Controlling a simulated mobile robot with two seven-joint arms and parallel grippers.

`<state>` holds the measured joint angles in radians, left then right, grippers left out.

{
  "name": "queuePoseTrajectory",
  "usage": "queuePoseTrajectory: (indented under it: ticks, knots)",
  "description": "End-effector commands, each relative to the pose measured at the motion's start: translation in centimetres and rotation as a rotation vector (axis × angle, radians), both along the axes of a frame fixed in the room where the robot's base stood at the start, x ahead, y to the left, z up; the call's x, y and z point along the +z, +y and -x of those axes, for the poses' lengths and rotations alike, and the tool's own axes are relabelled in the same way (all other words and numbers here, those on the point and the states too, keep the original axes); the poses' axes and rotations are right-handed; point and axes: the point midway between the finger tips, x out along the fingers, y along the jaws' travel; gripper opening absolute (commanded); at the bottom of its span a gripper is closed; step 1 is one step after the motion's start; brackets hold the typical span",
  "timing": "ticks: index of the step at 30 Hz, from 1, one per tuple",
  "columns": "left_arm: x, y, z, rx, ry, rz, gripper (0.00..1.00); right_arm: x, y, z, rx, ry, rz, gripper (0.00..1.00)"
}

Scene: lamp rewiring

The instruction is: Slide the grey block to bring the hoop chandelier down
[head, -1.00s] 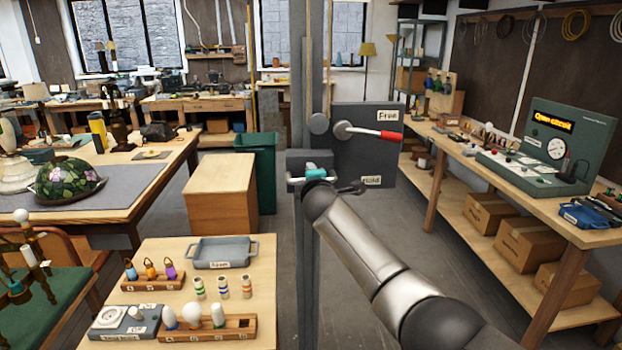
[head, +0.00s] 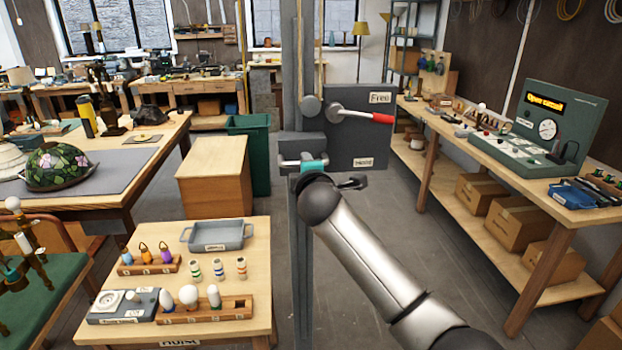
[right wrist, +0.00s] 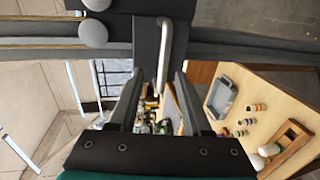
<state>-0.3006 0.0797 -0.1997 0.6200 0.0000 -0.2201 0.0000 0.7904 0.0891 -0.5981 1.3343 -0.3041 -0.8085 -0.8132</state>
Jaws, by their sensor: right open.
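The grey block (head: 300,146) sits on the upright rail (head: 305,240) in the middle of the head view. It has a pale bar handle on its front, and the handle (right wrist: 173,45) also shows in the right wrist view. My right gripper (head: 314,166), with teal on it, is at this handle. In the right wrist view my right gripper (right wrist: 160,78) is open, its fingers on either side of the handle's line; I cannot tell if they touch it. The hoop chandelier is not recognisable in these frames. My left gripper is not in view.
Beside the rail, a dark panel (head: 350,145) carries Free and Hold labels and a red-tipped lever (head: 368,117) pointing right, just below Free. A small table (head: 240,290) with a tray and bulbs stands left. A workbench (head: 470,150) runs along the right. Floor between is clear.

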Motion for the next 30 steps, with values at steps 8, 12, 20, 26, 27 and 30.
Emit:
queuePoseTrajectory:
  ticks: [8, 12, 20, 26, 27, 30]
  knots:
    - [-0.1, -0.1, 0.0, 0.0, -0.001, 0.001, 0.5, 0.6, -0.1, 3.1, 0.001, -0.002, 0.001, 0.49]
    - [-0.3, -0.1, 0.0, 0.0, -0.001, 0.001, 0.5, 1.0, -0.1, 4.7, 0.002, -0.003, 0.0, 0.49]
    - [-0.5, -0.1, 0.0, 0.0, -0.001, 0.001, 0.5, 1.6, -0.2, 7.3, 0.002, -0.003, 0.0, 0.49]
    - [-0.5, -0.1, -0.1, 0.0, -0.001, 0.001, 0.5, 1.8, -0.3, 8.3, 0.001, -0.003, 0.001, 0.49]
    - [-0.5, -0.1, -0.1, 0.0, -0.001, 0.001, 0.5, 1.9, -0.3, 8.4, 0.001, -0.003, 0.001, 0.49]
    - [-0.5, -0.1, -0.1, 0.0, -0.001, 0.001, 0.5, 1.9, -0.3, 8.4, 0.001, -0.003, 0.002, 0.49]
